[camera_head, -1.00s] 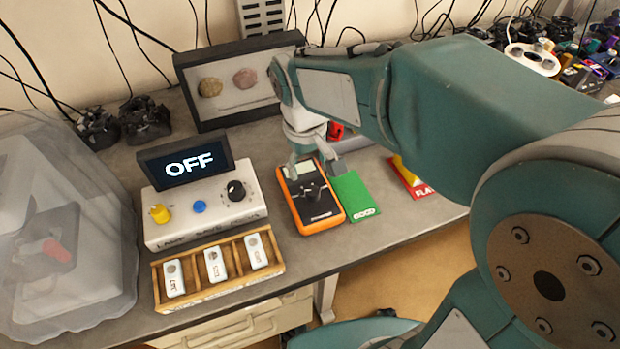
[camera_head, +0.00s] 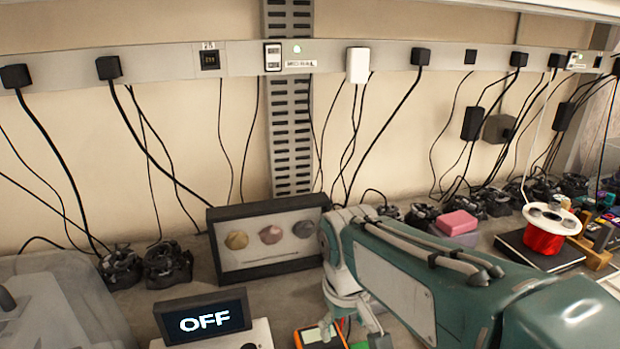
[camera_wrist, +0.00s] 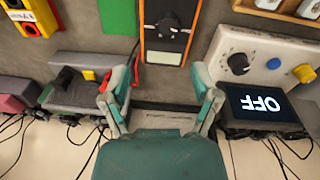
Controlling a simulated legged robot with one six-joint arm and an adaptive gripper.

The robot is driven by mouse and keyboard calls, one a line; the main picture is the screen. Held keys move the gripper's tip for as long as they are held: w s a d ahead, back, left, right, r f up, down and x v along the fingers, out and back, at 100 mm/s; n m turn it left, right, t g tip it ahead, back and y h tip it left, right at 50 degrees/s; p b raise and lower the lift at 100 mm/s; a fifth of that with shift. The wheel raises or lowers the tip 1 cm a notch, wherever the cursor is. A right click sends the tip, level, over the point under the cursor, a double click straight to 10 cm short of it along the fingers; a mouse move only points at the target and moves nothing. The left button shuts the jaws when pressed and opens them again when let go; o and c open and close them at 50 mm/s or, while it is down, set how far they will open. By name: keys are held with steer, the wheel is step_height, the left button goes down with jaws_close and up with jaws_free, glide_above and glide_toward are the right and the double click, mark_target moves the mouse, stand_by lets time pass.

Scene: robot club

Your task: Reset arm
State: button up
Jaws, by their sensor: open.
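My gripper (camera_wrist: 160,97) is open and empty in the wrist view, its two fingers spread to either side. The orange-rimmed meter (camera_wrist: 165,52) lies beyond the fingertips, and nothing sits between the fingers. In the head view my green arm comes in from the lower right, and my gripper is at the bottom edge, mostly cut off. The top of the orange meter (camera_head: 312,338) shows just beside it at that edge.
A box with a screen reading OFF (camera_head: 203,318) stands left of the meter. A framed stone display (camera_head: 225,270) stands behind. A green card (camera_wrist: 118,16) lies next to the meter. A red-and-white round device (camera_head: 545,240) is at right. Cables hang along the wall.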

steer(key=s+d+r+m+t, duration=0.1)
steer(key=s+d+m+t, duration=0.3)
steer(key=s+d, duration=0.5)
steer(key=shift+s+d+r+m+t, duration=0.2)
steer(key=shift+s+d+m+t, duration=0.15)
steer(key=shift+s, duration=0.55)
